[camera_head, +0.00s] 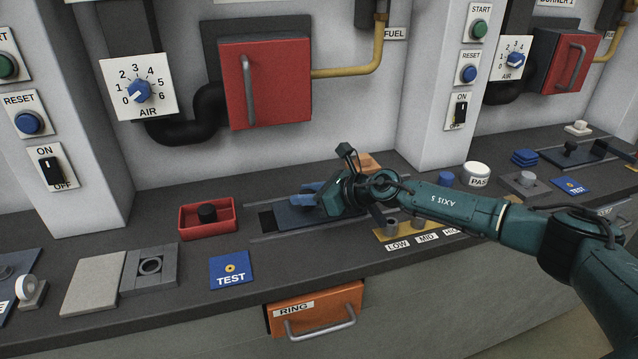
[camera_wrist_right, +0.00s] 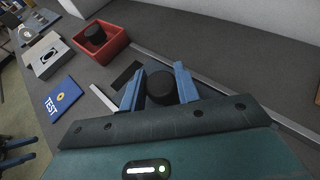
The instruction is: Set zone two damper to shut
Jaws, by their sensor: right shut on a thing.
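A dark damper plate (camera_head: 292,216) lies between two rails on the bench, in front of the near red door. A black slot (camera_head: 267,220) shows uncovered at its left end. My right gripper (camera_head: 308,194) is over the plate, its blue fingers low. In the right wrist view the fingers are closed around the plate's round black knob (camera_wrist_right: 160,88). The knob is hidden in the head view. Another damper with a black knob (camera_head: 571,147) stands farther right. My left gripper (camera_wrist_right: 18,151) shows only at the wrist view's left edge, its two blue fingers apart.
A red tray (camera_head: 207,222) with a black cylinder stands just left of the rails. A blue TEST plate (camera_head: 231,270) lies in front of it. LOW and MID labels (camera_head: 397,245) and several small parts lie right of the gripper. A wall pillar (camera_head: 432,90) stands behind.

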